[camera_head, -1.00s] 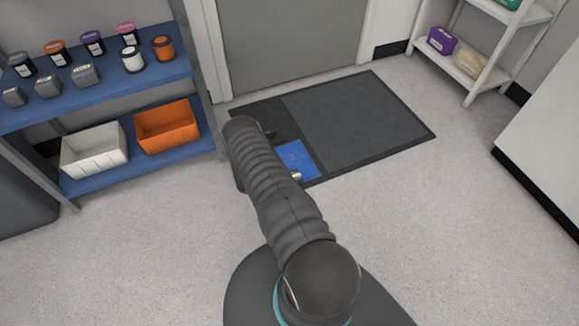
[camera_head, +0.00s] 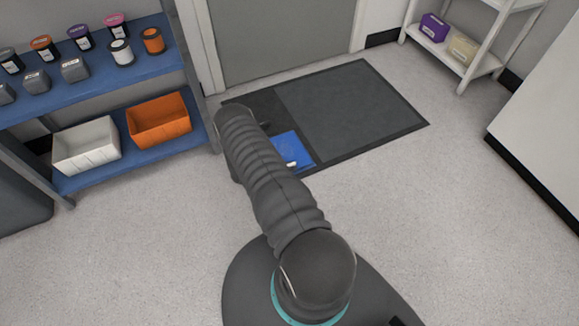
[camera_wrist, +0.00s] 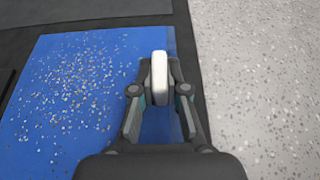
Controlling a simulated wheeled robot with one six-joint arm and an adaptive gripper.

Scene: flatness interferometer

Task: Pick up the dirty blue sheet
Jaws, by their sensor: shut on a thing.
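The dirty blue sheet (camera_wrist: 60,125) lies on a dark mat, with pale specks scattered over its left and middle part in the wrist view. It also shows in the head view (camera_head: 289,146), partly hidden by my arm. My gripper (camera_wrist: 160,80) is over the sheet's right side, its fingers shut on a small upright white tab (camera_wrist: 160,75). I cannot tell whether the tab is joined to the sheet. The sheet looks flat. In the head view, the white tab (camera_head: 291,163) shows near the sheet's front edge.
The dark floor mat (camera_head: 350,110) lies before a grey door (camera_head: 275,35). A blue shelf (camera_head: 100,165) with bins and jars stands left, close to my arm. A white shelf (camera_head: 483,65) stands back right. The speckled floor at front right is clear.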

